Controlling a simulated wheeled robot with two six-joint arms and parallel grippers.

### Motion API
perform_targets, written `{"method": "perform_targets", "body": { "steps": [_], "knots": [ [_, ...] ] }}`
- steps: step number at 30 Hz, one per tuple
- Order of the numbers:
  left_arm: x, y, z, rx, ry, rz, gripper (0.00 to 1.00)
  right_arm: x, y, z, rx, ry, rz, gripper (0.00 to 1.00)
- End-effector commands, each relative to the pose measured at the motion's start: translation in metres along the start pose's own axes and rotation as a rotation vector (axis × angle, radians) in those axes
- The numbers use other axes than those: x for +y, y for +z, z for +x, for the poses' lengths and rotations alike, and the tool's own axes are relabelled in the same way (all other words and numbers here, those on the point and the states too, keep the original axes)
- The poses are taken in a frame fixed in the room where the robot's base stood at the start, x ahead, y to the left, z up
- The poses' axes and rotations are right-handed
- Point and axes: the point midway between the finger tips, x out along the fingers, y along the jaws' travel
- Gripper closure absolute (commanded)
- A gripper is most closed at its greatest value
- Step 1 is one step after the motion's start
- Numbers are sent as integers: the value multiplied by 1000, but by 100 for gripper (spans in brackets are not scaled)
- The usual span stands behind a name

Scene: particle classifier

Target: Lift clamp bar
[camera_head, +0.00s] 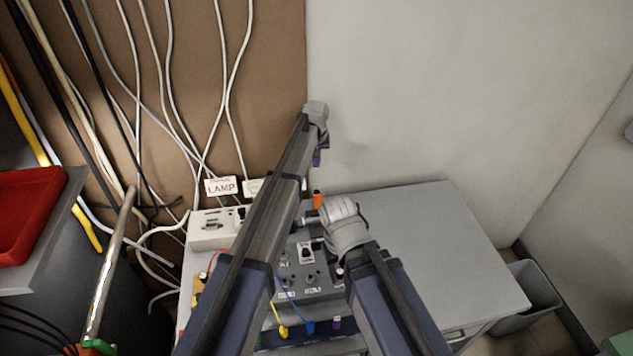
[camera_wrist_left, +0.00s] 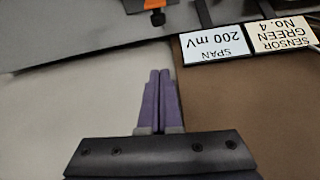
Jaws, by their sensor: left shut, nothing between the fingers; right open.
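My left gripper (camera_head: 318,156) is raised in front of the pale wall, above the back of the grey table. In the left wrist view its purple fingers (camera_wrist_left: 164,100) are pressed together with nothing between them. My right gripper (camera_head: 322,217) is lower, over the grey device (camera_head: 308,275); its fingertips are mostly hidden by its pale wrist. I cannot pick out the clamp bar for sure. An orange piece (camera_head: 318,200) stands upright near the right gripper. The left wrist view shows an orange piece (camera_wrist_left: 155,4) on a black part, apart from the left fingers.
The table's right part (camera_head: 450,250) is clear. Cables hang down the brown board (camera_head: 270,60). A red bin (camera_head: 30,210) is at far left, a grey bin (camera_head: 530,290) at right.

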Motion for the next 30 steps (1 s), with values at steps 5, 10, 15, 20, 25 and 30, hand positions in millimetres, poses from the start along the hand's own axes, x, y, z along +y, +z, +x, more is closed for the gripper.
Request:
{"method": "perform_targets", "body": {
  "steps": [5, 10, 15, 20, 25, 30],
  "knots": [
    [0, 0, 7, 0, 0, 2, 100, -1, 0, 7, 0, 0, 0, 50],
    [0, 0, 22, 0, 0, 2, 100, -2, -1, 22, 0, 0, 0, 50],
    [0, 1, 44, 0, 0, 3, 100, -4, -3, 43, 0, 0, 1, 50],
    [0, 1, 68, 0, 0, 3, 100, -6, -4, 66, 0, 0, 0, 50],
    [0, 1, 92, 0, 0, 3, 100, -9, -5, 90, 0, 0, 0, 50],
    [-1, 14, 95, 0, 0, 4, 100, -9, -6, 95, 0, 0, 0, 50]
  ]
}}
